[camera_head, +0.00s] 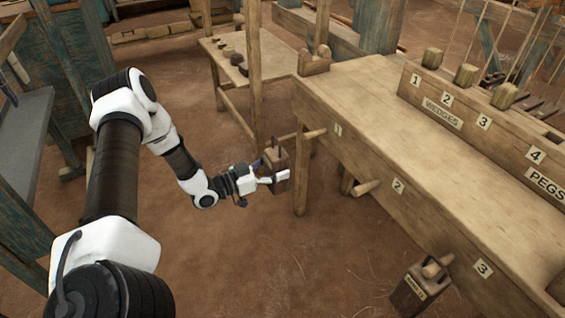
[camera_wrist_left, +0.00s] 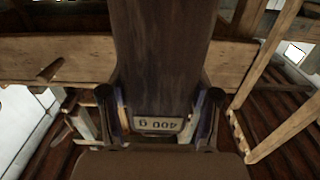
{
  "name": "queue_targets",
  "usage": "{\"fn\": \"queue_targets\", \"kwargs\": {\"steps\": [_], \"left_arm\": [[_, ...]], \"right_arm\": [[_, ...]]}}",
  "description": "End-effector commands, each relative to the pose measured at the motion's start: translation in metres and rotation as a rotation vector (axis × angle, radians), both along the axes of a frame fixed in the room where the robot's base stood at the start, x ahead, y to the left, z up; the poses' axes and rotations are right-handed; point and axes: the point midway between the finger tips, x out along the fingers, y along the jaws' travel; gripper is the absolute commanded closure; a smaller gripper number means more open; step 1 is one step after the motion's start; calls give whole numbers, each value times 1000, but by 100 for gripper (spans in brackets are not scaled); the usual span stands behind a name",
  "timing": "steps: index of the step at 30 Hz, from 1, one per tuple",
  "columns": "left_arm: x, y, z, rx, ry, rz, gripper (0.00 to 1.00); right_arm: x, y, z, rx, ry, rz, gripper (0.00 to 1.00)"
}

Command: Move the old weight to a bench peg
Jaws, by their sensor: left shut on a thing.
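A brown wooden weight (camera_head: 278,171) is in my left gripper (camera_head: 270,180), left of the bench's front corner. In the left wrist view the weight (camera_wrist_left: 160,60) stands between the two fingers, its small plate reading "400 G" upside down. Peg 1 (camera_head: 316,133) sticks out of the bench front (camera_head: 362,160), bare, up and right of the held weight. Peg 2 (camera_head: 368,187) is also bare. A second wooden weight (camera_head: 412,294) with a pale label hangs at peg 3 (camera_head: 436,266). My right gripper is not in view.
A wedge rack (camera_head: 455,119) with several wooden blocks stands on the bench top. A low table (camera_head: 276,62) with small dark objects stands behind. A grey-topped bench (camera_head: 22,125) is at far left. The earthen floor below my left arm is clear.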

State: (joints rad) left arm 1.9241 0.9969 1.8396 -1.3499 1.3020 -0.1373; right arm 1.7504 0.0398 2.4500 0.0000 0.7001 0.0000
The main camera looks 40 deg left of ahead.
Motion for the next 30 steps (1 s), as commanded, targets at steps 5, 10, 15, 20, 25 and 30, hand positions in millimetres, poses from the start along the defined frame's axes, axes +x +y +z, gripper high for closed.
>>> {"fn": "queue_targets", "kwargs": {"steps": [5, 10, 15, 20, 25, 30], "left_arm": [[11, -5, -2, 1, -1, -2, 92], [24, -11, -2, 0, -2, -2, 92], [37, -16, -3, 1, -3, -2, 92], [49, -21, -3, 1, -1, -2, 92], [62, -26, -4, 1, -3, -2, 92], [75, -32, -4, 1, -1, -2, 92]], "right_arm": [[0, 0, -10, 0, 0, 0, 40], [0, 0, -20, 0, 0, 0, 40], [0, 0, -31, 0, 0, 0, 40], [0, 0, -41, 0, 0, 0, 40], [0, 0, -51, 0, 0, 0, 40], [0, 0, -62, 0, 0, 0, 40]]}}
